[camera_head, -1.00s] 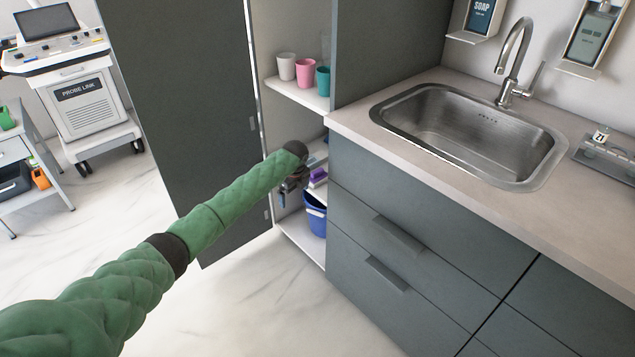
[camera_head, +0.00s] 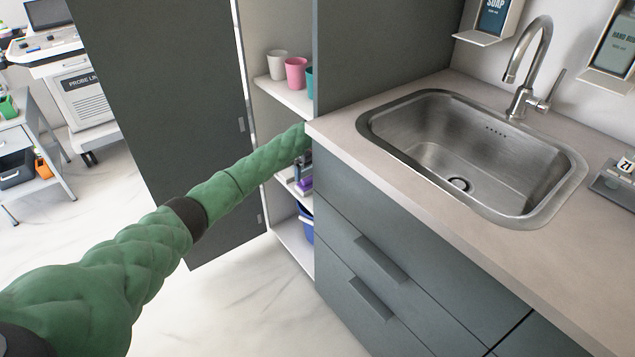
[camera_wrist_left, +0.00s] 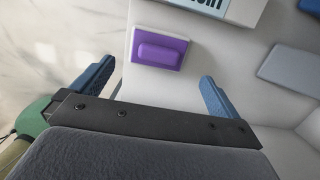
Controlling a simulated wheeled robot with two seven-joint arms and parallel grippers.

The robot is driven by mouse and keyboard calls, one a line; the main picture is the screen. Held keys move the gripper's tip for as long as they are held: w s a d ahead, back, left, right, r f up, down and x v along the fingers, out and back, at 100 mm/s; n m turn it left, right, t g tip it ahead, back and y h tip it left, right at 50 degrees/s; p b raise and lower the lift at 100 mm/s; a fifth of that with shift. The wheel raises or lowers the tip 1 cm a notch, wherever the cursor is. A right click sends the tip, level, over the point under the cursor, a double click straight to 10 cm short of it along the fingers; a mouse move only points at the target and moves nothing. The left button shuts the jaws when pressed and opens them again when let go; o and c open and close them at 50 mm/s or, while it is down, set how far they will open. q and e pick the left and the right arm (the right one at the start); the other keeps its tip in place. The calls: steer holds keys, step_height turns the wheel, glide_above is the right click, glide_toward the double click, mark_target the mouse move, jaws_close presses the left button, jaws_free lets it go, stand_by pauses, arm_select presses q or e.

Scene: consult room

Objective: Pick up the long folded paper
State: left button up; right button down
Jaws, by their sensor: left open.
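My left arm reaches into the open cabinet, and my left gripper (camera_head: 301,172) is at its middle shelf, partly hidden behind the counter corner. In the left wrist view the left gripper (camera_wrist_left: 158,72) is open, its two blue fingers spread above a pale shelf with nothing between them. A purple block on a white base (camera_wrist_left: 160,50) lies just ahead of the fingers. A box with dark lettering (camera_wrist_left: 215,8) is cut off at the top edge. I cannot pick out the long folded paper for certain in either view. My right gripper is not in view.
The open cabinet door (camera_head: 165,110) stands left of my arm, and the drawer unit (camera_head: 385,240) is close on the right. Cups (camera_head: 295,72) stand on the shelf above; a blue bin (camera_head: 305,228) is below. Grey flat items (camera_wrist_left: 290,68) lie right of the fingers.

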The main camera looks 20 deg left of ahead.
mark_target(309, 178)
arm_select(q)
steer(key=shift+w+a+f, duration=0.15)
steer(key=shift+a+f, duration=0.15)
steer(key=shift+f, duration=0.9)
steer(key=shift+w+a+f, duration=0.2)
steer(key=shift+a+f, duration=0.05)
steer(key=shift+f, duration=1)
steer(key=shift+w+a+f, duration=0.15)
steer(key=shift+a+f, duration=0.15)
steer(key=shift+f, duration=0.9)
steer(key=c, duration=0.8)
steer(key=shift+r, duration=0.1)
